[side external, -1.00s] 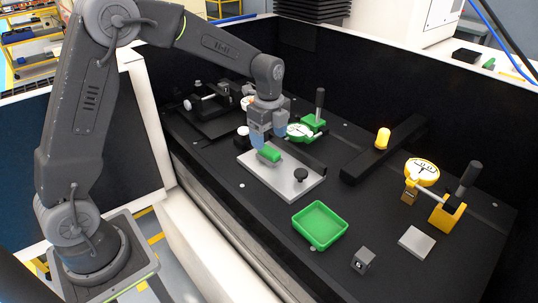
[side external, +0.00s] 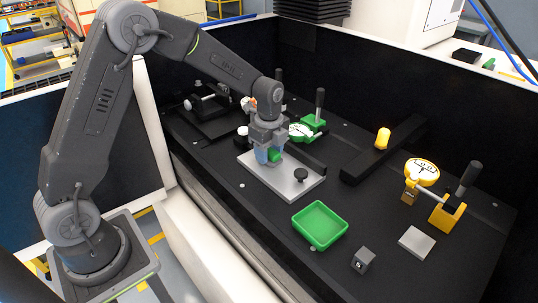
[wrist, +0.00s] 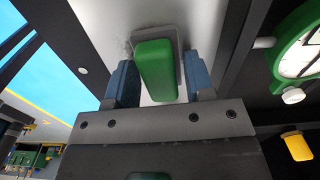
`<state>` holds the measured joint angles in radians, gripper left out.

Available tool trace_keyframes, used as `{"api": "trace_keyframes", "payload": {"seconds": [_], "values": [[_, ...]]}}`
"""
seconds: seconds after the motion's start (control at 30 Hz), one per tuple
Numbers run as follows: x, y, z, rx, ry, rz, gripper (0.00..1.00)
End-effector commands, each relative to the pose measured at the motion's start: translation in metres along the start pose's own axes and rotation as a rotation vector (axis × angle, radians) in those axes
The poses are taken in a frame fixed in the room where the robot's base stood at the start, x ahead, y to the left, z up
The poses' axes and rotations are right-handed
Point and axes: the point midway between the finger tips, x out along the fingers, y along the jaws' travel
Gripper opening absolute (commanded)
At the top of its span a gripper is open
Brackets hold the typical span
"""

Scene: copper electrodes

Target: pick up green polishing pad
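The green polishing pad (wrist: 156,70) is a small rounded green block on the light metal plate (side external: 302,193). In the side view the pad (side external: 275,155) shows between the blue fingers of my gripper (side external: 269,157), which is low over the plate and partly hides it. In the wrist view one finger is on each side of the pad. A gap shows on the right side; the left finger is very close to the pad, and contact there cannot be told. My gripper looks open around the pad.
A black knob (side external: 300,174) stands on the plate near its right corner. An empty green tray (side external: 320,224) lies in front. A green dial gauge (side external: 303,131) stands close behind my gripper. A black bar (side external: 370,160) with a yellow lamp (side external: 383,138) lies to the right.

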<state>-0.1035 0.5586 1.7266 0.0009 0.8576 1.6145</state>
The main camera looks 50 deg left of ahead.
Motion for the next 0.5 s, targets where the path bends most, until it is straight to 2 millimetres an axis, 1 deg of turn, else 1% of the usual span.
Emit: {"api": "trace_keyframes", "payload": {"seconds": [0.03, 0.3, 0.5], "values": [[-0.0002, -0.0001, 0.0, 0.0, 0.0, 0.0, 0.44], [-0.0003, -0.0001, 0.0, 0.0, 0.0, 0.0, 0.19], [-0.0006, -0.0002, 0.0, 0.0, 0.0, -0.001, 0.18]]}}
